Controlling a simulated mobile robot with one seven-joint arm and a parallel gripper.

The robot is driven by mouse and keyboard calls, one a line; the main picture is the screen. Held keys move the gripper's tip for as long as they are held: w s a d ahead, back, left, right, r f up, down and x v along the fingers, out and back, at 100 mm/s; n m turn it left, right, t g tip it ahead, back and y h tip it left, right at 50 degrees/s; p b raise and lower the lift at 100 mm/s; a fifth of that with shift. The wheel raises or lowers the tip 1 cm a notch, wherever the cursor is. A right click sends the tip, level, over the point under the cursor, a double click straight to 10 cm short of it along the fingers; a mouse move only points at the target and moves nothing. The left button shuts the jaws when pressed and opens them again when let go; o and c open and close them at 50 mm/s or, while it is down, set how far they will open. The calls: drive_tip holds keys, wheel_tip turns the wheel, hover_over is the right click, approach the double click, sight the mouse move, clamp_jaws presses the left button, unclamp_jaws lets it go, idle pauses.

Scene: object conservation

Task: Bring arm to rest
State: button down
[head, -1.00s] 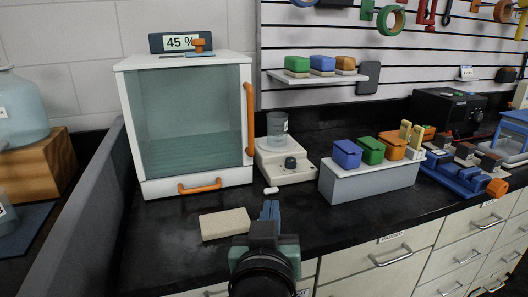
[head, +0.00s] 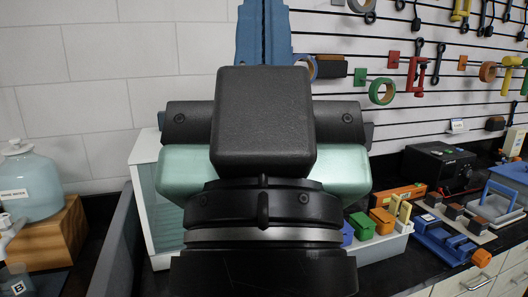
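My gripper (head: 264,32) is raised in the middle of the head view, pointing up, close to the camera. Its two blue fingers stand side by side with only a thin seam between them, so it looks shut. The fingertips are cut off by the top edge, and I see nothing held. The dark wrist and pale green gripper body hide the centre of the bench. The white cabinet (head: 145,170) behind is mostly covered.
Coloured bins (head: 382,220) in a grey holder stand right of my arm. Blue fixtures (head: 445,248) and a black box (head: 440,167) are further right. A large jar (head: 30,185) on a wooden block is at left. Tools hang on the back wall.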

wheel_tip(320, 180, up, 6)
drive_tip(key=p, duration=0.3)
drive_tip(key=shift+p, duration=0.4)
idle(0.3)
